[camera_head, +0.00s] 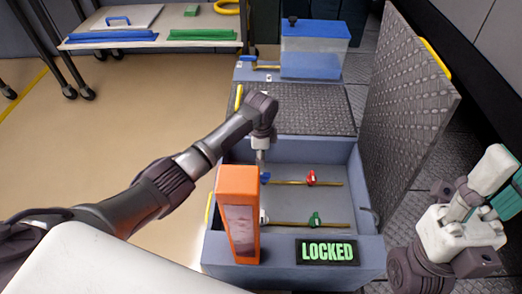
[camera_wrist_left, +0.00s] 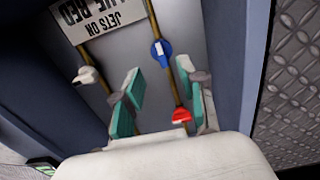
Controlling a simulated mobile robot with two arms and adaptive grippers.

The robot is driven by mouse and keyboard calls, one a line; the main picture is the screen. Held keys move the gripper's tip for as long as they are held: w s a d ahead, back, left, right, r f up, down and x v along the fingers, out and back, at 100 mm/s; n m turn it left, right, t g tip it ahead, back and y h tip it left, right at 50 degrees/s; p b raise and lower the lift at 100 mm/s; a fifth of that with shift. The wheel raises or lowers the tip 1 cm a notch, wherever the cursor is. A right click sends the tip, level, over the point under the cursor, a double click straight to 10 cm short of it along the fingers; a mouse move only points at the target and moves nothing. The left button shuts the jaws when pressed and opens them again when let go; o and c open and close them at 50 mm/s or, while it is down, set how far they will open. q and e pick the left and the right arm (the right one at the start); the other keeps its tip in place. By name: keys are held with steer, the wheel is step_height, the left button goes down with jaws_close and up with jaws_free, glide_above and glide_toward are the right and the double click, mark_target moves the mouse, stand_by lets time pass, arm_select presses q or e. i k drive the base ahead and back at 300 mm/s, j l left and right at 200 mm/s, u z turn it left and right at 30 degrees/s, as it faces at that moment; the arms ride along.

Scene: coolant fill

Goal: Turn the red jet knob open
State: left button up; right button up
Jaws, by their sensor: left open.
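The red jet knob (camera_head: 311,177) sits on the upper brass pipe inside the open grey box. In the left wrist view the red knob (camera_wrist_left: 181,115) shows between the two teal fingers, nearer the right one. My left gripper (camera_head: 261,158) is over the box, left of the red knob, beside the blue knob (camera_head: 265,178). In the left wrist view its fingers (camera_wrist_left: 163,106) are spread, with nothing held between them. The blue knob also shows there (camera_wrist_left: 161,50), farther along the same pipe. My right gripper (camera_head: 480,205) is at the right, outside the box; its finger gap is unclear.
A green knob (camera_head: 315,219) and a white knob (camera_head: 263,217) sit on the lower pipe. An orange-framed panel (camera_head: 237,215) and a LOCKED display (camera_head: 327,251) stand at the box's front. The raised lid (camera_head: 405,100) bounds the right. A blue tank (camera_head: 314,55) stands behind.

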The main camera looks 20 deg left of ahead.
mark_target(311, 178)
steer(key=k+j, duration=0.1)
steer(key=k, duration=0.9)
steer(key=j, duration=0.05)
